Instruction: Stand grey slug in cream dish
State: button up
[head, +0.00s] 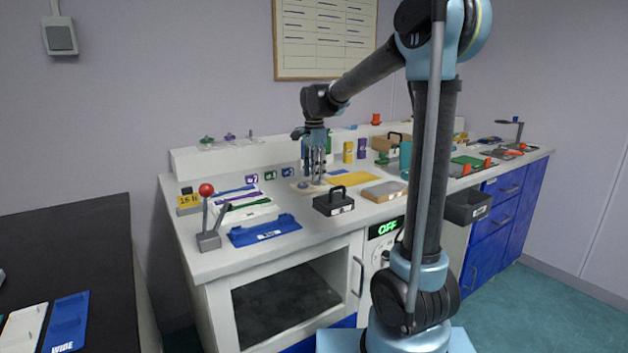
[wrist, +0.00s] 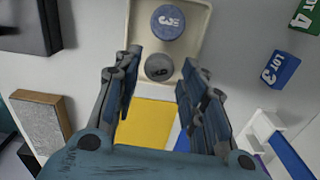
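The cream dish (wrist: 203,27) is at the top middle of the wrist view, and its near edge is partly hidden by my fingers. In the head view the cream dish (head: 296,189) lies on the bench below my gripper. The grey slug (wrist: 159,67) shows a round, marked top in the near part of the dish, and it looks upright. A blue slug (wrist: 168,22) marked 3 stands beyond it in the dish. My gripper (wrist: 160,62) is open, with one finger on each side of the grey slug and visible gaps between. In the head view my gripper (head: 315,178) points down over the dish.
A yellow mat (wrist: 147,123) lies close to the dish. A black handled block (head: 334,202) stands in front of it. A blue tray (head: 264,230) and a red-knobbed lever (head: 207,215) are at the left. Blue and green lot blocks (wrist: 281,69) stand beside the dish.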

notch_tip(320, 180, up, 9)
jog(key=shift+r, duration=0.2)
dwell(0.4)
